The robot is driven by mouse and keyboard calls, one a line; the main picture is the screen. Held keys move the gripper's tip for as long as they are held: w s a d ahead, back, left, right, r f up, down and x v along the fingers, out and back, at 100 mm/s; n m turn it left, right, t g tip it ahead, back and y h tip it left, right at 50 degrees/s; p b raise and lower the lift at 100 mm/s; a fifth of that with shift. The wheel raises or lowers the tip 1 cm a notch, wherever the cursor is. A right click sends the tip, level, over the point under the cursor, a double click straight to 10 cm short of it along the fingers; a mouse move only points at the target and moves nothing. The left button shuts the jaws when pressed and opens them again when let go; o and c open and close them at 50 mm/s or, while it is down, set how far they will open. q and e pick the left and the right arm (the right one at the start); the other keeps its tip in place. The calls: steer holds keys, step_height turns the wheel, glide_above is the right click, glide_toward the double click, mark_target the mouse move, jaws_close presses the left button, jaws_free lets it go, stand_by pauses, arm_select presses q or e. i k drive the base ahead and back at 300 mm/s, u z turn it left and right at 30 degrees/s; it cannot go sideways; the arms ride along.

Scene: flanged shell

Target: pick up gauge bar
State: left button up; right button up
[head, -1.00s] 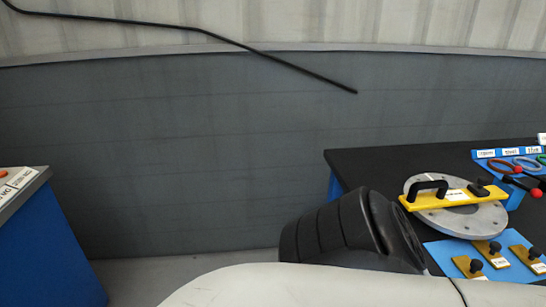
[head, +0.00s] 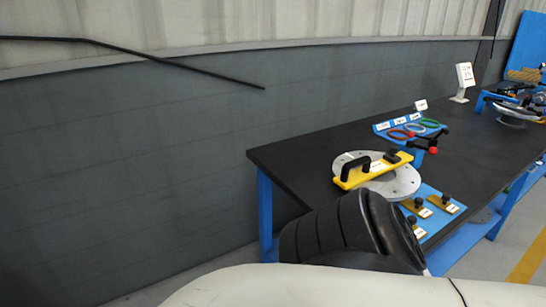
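The gauge bar appears to be the yellow bar (head: 374,173) with a black arched handle and a black knob. It lies across a round grey flanged disc (head: 404,184) near the left part of the black table. No gripper touches it. Neither my left nor my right gripper shows in the head view. A black ribbed part of my own arm stands in front of the table's near edge and covers part of it.
The black table (head: 290,160) has blue legs. A blue plate (head: 432,226) holds several small yellow knobbed pieces. Behind are a blue rack (head: 384,129) with coloured rings and a red-knobbed tool (head: 432,150). A white sign (head: 465,76) stands farther back. Bare tabletop lies left of the disc.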

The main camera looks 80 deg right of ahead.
mark_target(347, 180)
steer(key=z, duration=2.35)
